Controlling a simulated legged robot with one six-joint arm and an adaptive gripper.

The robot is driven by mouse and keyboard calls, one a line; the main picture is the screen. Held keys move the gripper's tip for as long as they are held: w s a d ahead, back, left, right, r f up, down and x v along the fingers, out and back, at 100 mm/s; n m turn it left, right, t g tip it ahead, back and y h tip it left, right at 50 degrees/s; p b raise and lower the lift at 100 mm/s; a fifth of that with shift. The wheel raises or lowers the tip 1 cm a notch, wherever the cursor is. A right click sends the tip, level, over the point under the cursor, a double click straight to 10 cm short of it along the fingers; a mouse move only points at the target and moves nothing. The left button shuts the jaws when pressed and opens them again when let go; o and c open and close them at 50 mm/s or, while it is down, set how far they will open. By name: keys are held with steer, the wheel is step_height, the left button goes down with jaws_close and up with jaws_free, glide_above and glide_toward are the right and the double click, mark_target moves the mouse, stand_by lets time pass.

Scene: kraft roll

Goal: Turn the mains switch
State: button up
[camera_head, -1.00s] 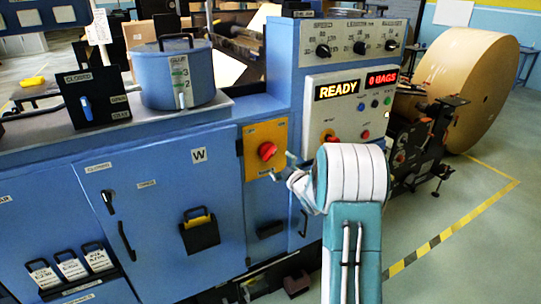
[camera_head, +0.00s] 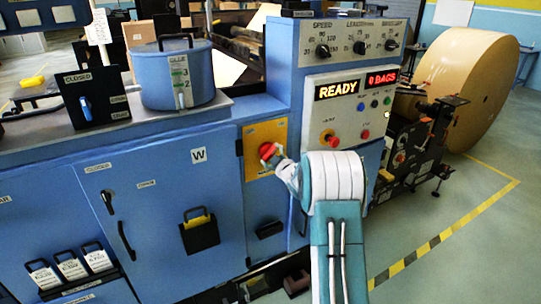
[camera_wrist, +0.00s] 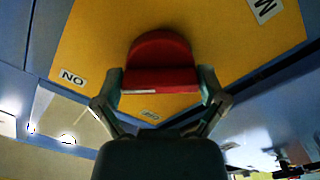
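The mains switch is a red rotary knob (camera_head: 267,151) on a yellow plate (camera_head: 258,134) on the front of the blue machine. In the wrist view the red knob (camera_wrist: 160,68) sits between the two fingers of my gripper (camera_wrist: 162,80), with its bar lying across the picture. The fingertips are at the bar's two ends with hardly any gap. I cannot tell whether they press on it.
A control panel (camera_head: 348,105) with lit READY and BAGS displays is right of the switch. A blue glue pot (camera_head: 178,78) and a black lever box (camera_head: 94,99) stand on the machine top. A large kraft roll (camera_head: 470,90) is at right. Striped floor tape (camera_head: 440,237) borders open floor.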

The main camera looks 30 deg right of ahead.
steer(key=shift+n, duration=0.3)
steer(key=n, duration=0.3)
steer(key=shift+a+f+n, duration=0.1)
steer(key=shift+n, duration=0.2)
steer(key=n, duration=0.9)
steer(key=shift+f, duration=0.15)
steer(key=shift+f+n, duration=0.1)
steer(key=shift+n, duration=2.2)
steer(key=o, duration=0.8)
